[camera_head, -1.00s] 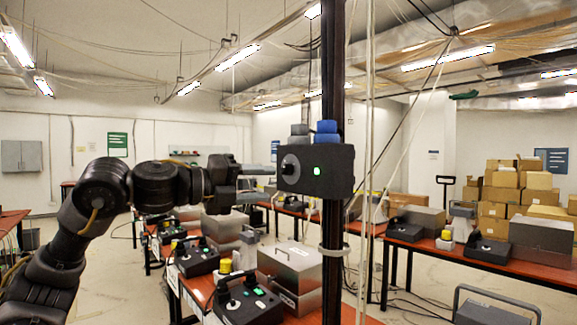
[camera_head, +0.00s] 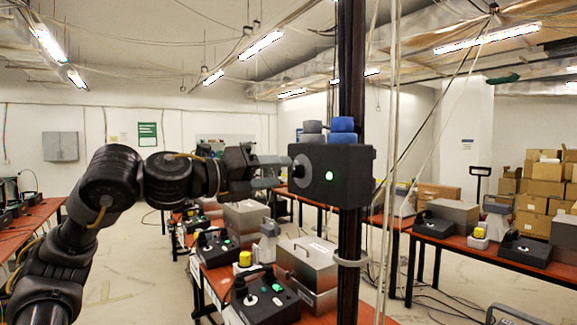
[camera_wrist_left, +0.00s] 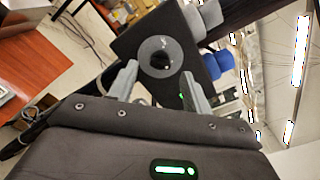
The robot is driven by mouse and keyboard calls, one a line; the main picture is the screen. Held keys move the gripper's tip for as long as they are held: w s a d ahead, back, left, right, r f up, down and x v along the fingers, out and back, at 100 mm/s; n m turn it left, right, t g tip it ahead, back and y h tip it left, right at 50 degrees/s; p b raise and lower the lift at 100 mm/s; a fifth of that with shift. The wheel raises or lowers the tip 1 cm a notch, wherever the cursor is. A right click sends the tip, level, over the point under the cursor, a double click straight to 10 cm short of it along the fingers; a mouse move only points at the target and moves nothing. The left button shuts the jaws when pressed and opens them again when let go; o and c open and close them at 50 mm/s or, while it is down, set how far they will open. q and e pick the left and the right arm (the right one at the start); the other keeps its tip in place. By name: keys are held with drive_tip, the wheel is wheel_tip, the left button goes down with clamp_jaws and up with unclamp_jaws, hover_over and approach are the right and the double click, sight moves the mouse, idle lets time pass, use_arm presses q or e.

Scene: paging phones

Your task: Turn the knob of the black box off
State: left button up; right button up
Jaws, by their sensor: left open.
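The black box (camera_head: 345,182) is fixed to a dark upright post. A lit green light (camera_head: 329,176) shows on its face. Its round grey knob (camera_head: 301,166) is on the left part of the face. In the left wrist view the knob (camera_wrist_left: 160,57) shows as a grey disc with a dark centre, on the black box (camera_wrist_left: 128,40). My left gripper (camera_head: 284,171) is open, its fingers pointing at the knob from the left. In the wrist view the open fingers (camera_wrist_left: 159,75) lie on either side below the knob; contact cannot be told. My right gripper is not in view.
Blue and grey blocks (camera_head: 342,130) sit on top of the box. Thin cables (camera_head: 393,130) hang beside the post (camera_head: 351,80). Cardboard boxes (camera_head: 545,180) are stacked at the right.

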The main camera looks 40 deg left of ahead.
sight(292, 171)
use_arm(q)
drive_tip(key=x, duration=0.4)
drive_tip(key=shift+p, duration=0.4)
drive_tip(key=shift+s, duration=0.1)
drive_tip(key=shift+c, duration=0.4)
drive_tip(key=c, duration=0.9)
